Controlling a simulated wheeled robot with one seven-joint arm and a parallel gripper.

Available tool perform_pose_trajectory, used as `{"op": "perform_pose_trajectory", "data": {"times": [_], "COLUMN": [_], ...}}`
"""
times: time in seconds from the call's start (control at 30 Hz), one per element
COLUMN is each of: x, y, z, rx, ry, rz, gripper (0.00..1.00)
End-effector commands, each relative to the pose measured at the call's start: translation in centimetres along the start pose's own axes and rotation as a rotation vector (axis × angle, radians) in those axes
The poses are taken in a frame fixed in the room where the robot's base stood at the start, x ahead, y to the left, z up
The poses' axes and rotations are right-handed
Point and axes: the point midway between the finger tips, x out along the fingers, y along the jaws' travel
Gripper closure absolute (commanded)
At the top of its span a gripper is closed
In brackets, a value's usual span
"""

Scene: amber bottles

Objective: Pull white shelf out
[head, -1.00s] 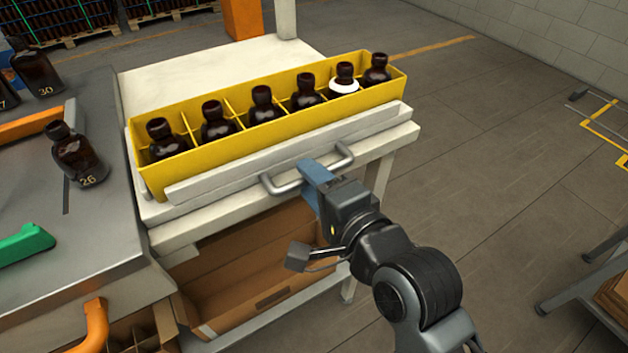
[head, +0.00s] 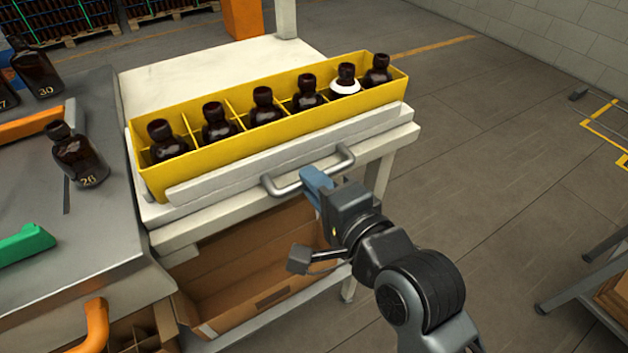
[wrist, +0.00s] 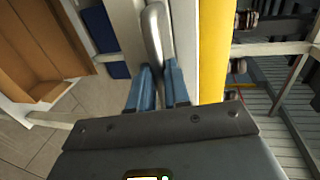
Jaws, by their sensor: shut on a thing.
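The white shelf (head: 372,128) is the light top board of a stand, with a raised front lip and a grey metal bar handle (head: 283,189) on its front. My gripper (head: 313,178) reaches the handle from the front right. In the wrist view, the blue fingers of my gripper (wrist: 160,74) lie on either side of the handle bar (wrist: 153,28) and are shut on it. The fingers hide part of the bar.
A yellow divided crate (head: 270,138) with several amber bottles stands on the shelf; one bottle has a white ring (head: 345,88). A grey table (head: 110,240) with loose bottles is close at left. A cardboard box (head: 250,265) sits below.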

Motion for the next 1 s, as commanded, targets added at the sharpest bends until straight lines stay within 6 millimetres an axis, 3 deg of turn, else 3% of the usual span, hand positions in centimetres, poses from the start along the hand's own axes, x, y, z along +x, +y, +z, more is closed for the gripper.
{"op": "perform_pose_trajectory", "data": {"times": [0.33,0.77,0.8,1.0], "x": [-5.2,-6.0,-6.0,-6.0], "y": [1.2,1.5,1.6,1.4], "z": [-0.1,0.0,0.0,0.0], "rx": [0.001,0.001,0.001,0.001], "ry": [0.001,0.001,0.0,0.0], "rz": [0.008,0.008,0.009,0.006], "gripper": [1.0,1.0,0.8,0.6]}}
